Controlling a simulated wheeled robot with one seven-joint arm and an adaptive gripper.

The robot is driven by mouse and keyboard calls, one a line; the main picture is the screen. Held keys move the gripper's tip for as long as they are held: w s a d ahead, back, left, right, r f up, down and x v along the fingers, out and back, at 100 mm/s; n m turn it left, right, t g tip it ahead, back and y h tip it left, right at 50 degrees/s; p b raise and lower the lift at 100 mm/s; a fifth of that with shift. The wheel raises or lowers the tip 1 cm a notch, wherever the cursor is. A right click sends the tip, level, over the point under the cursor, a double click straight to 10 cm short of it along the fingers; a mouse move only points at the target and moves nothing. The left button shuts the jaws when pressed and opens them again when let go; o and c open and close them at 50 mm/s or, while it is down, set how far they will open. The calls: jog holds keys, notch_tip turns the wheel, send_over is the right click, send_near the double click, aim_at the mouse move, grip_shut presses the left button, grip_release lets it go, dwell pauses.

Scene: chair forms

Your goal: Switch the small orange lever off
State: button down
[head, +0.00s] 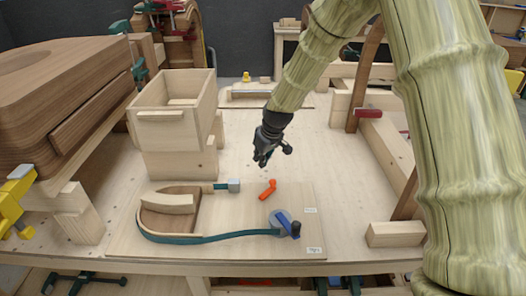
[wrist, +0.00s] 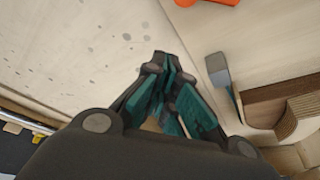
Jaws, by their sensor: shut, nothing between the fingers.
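The small orange lever (head: 268,190) sits on the light wooden board near the middle of the bench in the head view. Part of an orange thing, which looks like the lever (wrist: 215,2), shows at the top edge of the wrist view. My gripper (head: 262,160) is above the bench, behind and slightly left of the lever, apart from it. In the wrist view my gripper (wrist: 165,70) has its dark, teal-padded fingers together with nothing between them. Which position the lever is set to cannot be told.
A blue lever (head: 285,220) on a round grey base stands front right of the orange one. A curved wooden form with a teal strap (head: 190,238) lies left. A wooden box (head: 172,110) stands behind left. A wooden block (head: 396,234) is at right. Bench around my gripper is clear.

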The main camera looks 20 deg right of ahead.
aim_at(268, 189)
jog(key=p+x, duration=0.1)
jog(key=x, duration=0.1)
jog(key=shift+w+f, duration=0.15)
jog(key=shift+f, duration=0.2)
jog(key=s+p, duration=0.1)
jog(key=s+d+p, duration=0.1)
jog(key=s, duration=0.1)
jog(key=shift+s+d+f, duration=0.2)
jog(key=shift+s+f, duration=0.1)
jog(key=shift+f, duration=0.1)
jog(key=shift+d+f, duration=0.1)
jog(key=shift+d, duration=0.1)
